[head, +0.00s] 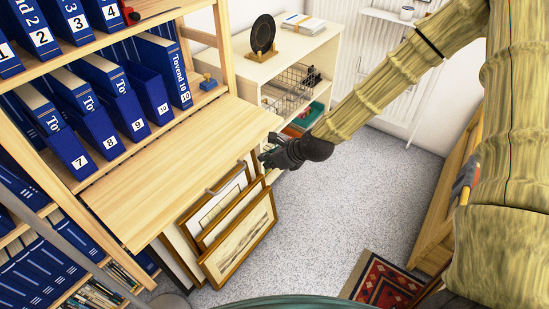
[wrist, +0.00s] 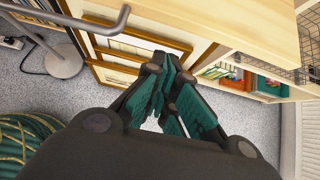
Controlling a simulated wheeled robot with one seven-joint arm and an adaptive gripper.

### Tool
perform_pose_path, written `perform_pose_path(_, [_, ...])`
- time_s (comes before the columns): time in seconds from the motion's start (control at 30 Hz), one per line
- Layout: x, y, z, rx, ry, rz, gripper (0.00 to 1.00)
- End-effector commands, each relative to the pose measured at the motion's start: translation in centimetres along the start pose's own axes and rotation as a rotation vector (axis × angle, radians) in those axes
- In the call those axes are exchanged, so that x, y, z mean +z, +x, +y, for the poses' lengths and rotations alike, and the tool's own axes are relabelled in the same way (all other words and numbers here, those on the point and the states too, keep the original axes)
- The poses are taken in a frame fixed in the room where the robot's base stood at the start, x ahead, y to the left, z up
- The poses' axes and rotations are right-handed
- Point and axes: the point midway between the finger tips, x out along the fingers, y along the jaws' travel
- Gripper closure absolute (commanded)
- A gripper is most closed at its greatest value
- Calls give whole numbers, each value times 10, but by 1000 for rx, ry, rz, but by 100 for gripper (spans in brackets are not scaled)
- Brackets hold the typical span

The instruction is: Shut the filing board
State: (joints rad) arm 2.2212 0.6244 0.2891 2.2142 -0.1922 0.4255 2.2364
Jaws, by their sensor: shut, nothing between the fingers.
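The filing board (head: 180,150) is a pale wooden flap on the bookcase. In the head view it is folded down and sticks out roughly level below the blue binders. A grey bar handle (head: 226,184) shows by its front edge, and a grey bar also shows at the upper left of the wrist view (wrist: 95,26). My gripper (head: 267,155) is dark and shut with nothing in it, near the right front corner of the board. I cannot tell whether it touches the board. In the wrist view its teal-padded fingers (wrist: 165,85) come together over the framed prints.
Framed prints (head: 238,236) lean below the board. A cream shelf unit (head: 283,48) with a wire basket (head: 287,92) stands behind my gripper. Speckled grey floor (head: 340,205) is clear to the right; a red rug (head: 385,285) lies nearer.

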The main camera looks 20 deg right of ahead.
Motion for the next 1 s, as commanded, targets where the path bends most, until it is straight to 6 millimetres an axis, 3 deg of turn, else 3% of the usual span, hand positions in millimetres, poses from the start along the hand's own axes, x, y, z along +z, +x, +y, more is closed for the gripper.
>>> perform_pose_path(0.33, [24,21,0,-1,-3,0,100])
perform_pose_path(1.0, [29,26,-4,-7,5,-1,100])
